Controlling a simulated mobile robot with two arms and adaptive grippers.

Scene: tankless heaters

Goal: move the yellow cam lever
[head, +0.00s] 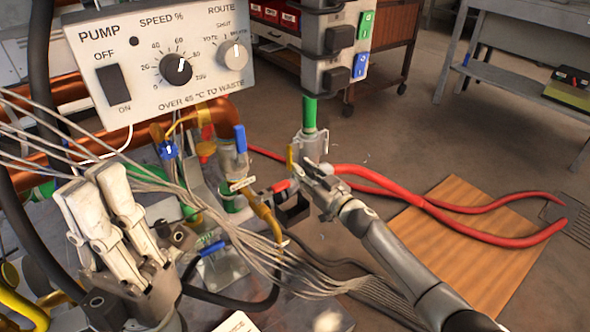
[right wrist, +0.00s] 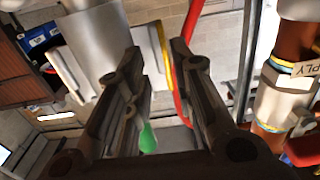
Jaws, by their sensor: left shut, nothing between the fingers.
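The yellow cam lever (head: 290,158) is a thin upright strip on the left side of a grey metal coupling (head: 312,146) below a green hose. In the right wrist view, the yellow lever (right wrist: 165,57) shows between the fingertips, beside the large grey cylinder (right wrist: 92,42). My right gripper (head: 318,182) is at the coupling, just below the lever. Its fingers (right wrist: 158,75) are apart; contact with the lever cannot be told. My left gripper (head: 92,184) is shut and empty, with pale fingers, in front of the pump panel at the left.
The pump control box (head: 160,58) stands above the left gripper. Grey cables (head: 240,240) cross the middle. Copper pipes and valves crowd the left. Open floor lies behind at the right.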

